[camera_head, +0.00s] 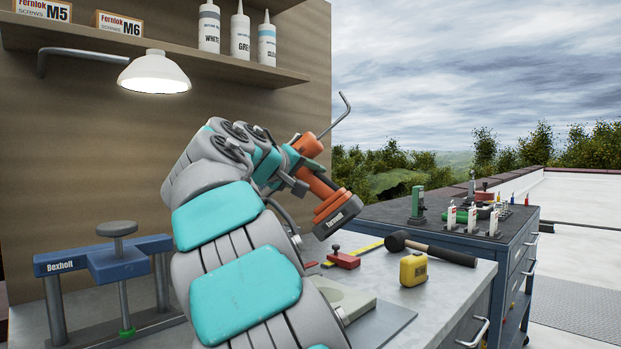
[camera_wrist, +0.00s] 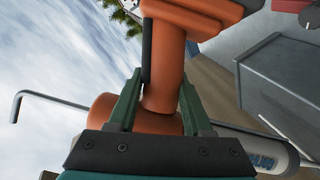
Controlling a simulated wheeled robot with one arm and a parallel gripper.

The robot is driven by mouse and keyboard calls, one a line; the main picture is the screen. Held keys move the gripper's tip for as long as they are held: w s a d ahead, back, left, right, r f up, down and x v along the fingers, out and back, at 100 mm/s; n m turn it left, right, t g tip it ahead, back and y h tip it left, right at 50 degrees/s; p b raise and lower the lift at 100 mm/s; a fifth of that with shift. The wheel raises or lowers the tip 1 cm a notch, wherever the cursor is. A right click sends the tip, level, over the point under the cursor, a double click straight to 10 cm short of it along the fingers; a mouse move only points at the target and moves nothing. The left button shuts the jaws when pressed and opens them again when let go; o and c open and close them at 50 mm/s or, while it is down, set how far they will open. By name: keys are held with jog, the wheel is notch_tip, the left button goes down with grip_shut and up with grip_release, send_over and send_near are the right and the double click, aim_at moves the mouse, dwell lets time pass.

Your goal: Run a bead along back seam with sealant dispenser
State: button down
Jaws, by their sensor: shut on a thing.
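My gripper (camera_head: 295,168) is raised above the workbench and shut on the sealant dispenser (camera_head: 318,184). The dispenser is orange, with a battery block at the lower end of its grip and a bent metal rod sticking up to the right. In the wrist view, the green fingers of my gripper (camera_wrist: 160,98) close around the orange handle of the dispenser (camera_wrist: 165,68). The hooked rod points left there, and a pale cartridge (camera_wrist: 268,150) shows at lower right. The dispenser's nozzle tip is out of view. I cannot make out the back seam in either view.
The workbench (camera_head: 460,275) bears a blue clamp stand (camera_head: 120,262), a red block (camera_head: 343,259), a yellow tape measure (camera_head: 413,268) and a mallet (camera_head: 430,248). A tool cabinet (camera_head: 515,260) stands at right. A lamp (camera_head: 154,74) hangs below a shelf (camera_head: 190,63) with several bottles.

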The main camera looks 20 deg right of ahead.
aim_at(299, 149)
jog(key=shift+s+a+r, duration=0.1)
jog(key=shift+s+a, duration=0.15)
jog(key=shift+a, duration=0.35)
jog(key=shift+s+a, duration=0.3)
jog(key=shift+a, duration=0.35)
jog(key=shift+s+a+r, duration=0.1)
jog(key=shift+s+a, duration=0.15)
jog(key=shift+a, duration=0.35)
dwell(1.9)
jog(key=shift+r+p, duration=1)
jog(key=shift+r, duration=2)
jog(key=shift+f, duration=0.2)
jog(key=shift+a+f+b, duration=0.2)
jog(key=shift+f+b, duration=1.5)
jog(key=shift+f, duration=0.55)
